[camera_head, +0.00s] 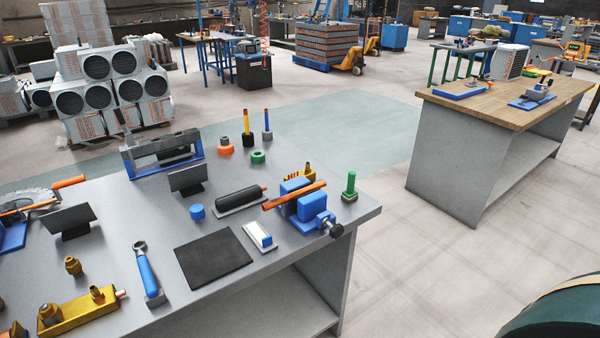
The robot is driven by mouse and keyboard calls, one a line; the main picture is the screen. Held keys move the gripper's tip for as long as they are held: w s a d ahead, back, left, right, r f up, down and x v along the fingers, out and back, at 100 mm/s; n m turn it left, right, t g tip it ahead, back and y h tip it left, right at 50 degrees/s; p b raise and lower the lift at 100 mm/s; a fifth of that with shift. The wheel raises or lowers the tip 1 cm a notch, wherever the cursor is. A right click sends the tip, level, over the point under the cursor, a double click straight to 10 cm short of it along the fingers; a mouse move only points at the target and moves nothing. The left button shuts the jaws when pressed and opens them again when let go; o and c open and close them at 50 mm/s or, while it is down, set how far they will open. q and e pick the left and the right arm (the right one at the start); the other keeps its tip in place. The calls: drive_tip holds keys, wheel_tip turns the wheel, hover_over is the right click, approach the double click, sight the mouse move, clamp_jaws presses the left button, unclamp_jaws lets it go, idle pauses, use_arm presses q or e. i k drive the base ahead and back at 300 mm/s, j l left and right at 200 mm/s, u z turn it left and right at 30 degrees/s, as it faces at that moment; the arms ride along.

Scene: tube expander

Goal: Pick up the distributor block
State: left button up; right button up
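A brass-coloured block (78,312) with fittings on top and a copper stub at its right end lies at the front left of the grey workbench (215,310). It looks like the distributor block. A smaller brass piece (302,173) stands behind the blue vise, partly hidden by the copper tube, and I cannot tell exactly what it is. A loose brass fitting (73,265) stands behind the larger block. Neither of my grippers is in view.
The blue vise (310,206) with a copper tube (294,195) sits at the bench's right edge. A blue-handled tool (148,272), a black mat (213,257) and a dark plate on a stand (69,219) are nearby. A wooden-topped bench (490,110) stands apart at right.

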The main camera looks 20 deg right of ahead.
sight(309, 172)
drive_tip(key=i+l, duration=0.15)
drive_tip(key=l, duration=0.35)
drive_tip(key=i+l, duration=0.15)
drive_tip(key=l, duration=0.4)
drive_tip(key=i+l+u, duration=0.1)
drive_tip(key=l, duration=0.4)
drive_tip(key=i+l, duration=0.15)
drive_tip(key=l, duration=0.4)
drive_tip(key=i+l+u, duration=0.1)
drive_tip(key=l, duration=0.4)
drive_tip(key=i+l, duration=0.1)
drive_tip(key=l, duration=0.45)
